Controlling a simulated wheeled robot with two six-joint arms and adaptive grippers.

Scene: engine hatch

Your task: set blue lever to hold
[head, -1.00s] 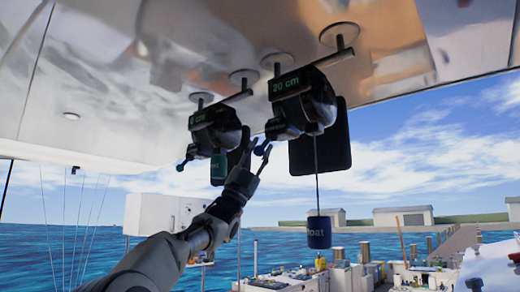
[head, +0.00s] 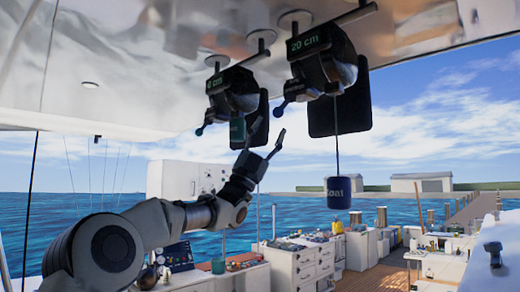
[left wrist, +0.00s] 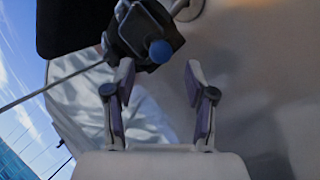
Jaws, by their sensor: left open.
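Two dark winch units hang from the ceiling rails. The right winch (head: 327,62) shows "20 cm" in green. Its blue-knobbed lever (head: 279,110) points down and to the left. The left winch (head: 233,92) has a short lever with a teal knob (head: 199,131). My left gripper (head: 268,132) is open and empty, below the right winch's lever and apart from it. My right gripper is out of view.
A dark blue cylinder with lettering (head: 338,192) hangs on a cord from the right winch. A teal cylinder (head: 237,130) hangs under the left one. Black panels (head: 340,112) stand behind the winches. The glossy ceiling (head: 130,50) is close above. Cluttered benches (head: 300,265) lie below.

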